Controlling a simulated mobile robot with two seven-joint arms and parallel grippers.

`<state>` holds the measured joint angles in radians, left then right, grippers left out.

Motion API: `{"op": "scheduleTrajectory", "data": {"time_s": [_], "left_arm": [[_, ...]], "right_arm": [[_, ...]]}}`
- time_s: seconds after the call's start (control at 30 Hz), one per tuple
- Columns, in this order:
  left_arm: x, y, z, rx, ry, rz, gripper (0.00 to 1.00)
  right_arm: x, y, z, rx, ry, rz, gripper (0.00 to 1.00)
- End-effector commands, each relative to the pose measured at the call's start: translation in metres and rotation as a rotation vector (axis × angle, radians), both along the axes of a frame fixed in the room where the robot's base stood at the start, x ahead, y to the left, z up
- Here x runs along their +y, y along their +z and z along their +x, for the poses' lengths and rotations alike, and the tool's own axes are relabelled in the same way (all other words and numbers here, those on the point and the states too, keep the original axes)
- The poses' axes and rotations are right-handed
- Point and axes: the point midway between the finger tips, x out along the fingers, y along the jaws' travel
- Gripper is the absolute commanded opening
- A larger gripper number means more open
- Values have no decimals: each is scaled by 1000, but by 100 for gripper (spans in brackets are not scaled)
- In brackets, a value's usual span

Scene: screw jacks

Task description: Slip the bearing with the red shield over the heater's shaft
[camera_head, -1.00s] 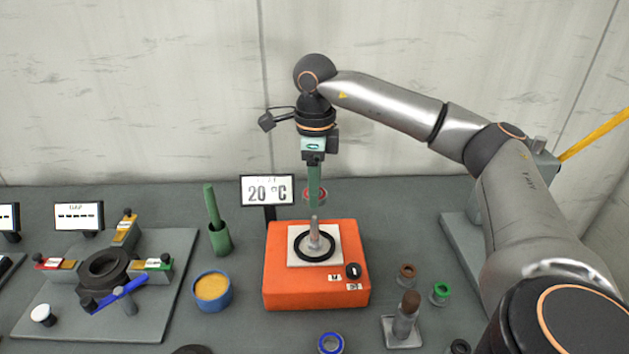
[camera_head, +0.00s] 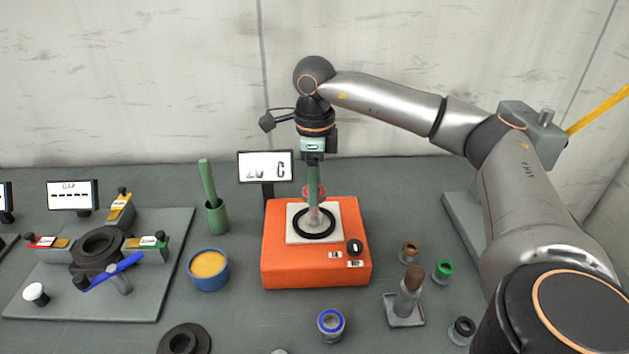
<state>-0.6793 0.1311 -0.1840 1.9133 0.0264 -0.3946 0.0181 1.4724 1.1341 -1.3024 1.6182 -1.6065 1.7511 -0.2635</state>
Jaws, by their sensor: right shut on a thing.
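The orange heater (camera_head: 284,262) stands mid-table. Its short upright shaft (camera_head: 316,218) rises from a white plate (camera_head: 294,230) with a black ring around the shaft's foot. My right gripper (camera_head: 314,190) points straight down above the heater, shut on the red-shielded bearing (camera_head: 307,192). The bearing is at the top of the shaft in the picture, partly hidden by the narrow green fingers. I cannot tell whether the shaft's tip is inside the bore. My left gripper is not in view.
A temperature display (camera_head: 266,167) stands behind the heater. A blue cup (camera_head: 209,270) and green holder (camera_head: 216,217) stand left. In front and right are a blue-ringed bearing (camera_head: 331,325), a brown-topped post (camera_head: 409,290), a brown-ringed part (camera_head: 409,252) and a green-ringed part (camera_head: 443,270).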

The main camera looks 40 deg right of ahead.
Motion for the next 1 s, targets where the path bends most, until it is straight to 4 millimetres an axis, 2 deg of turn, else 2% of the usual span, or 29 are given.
{"op": "scheduleTrajectory", "data": {"time_s": [0.6, 1.0], "left_arm": [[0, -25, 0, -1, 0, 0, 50], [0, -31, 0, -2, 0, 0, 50]], "right_arm": [[0, -38, 0, 0, 1, 0, 0], [0, -48, 0, -1, 1, 1, 0]]}}
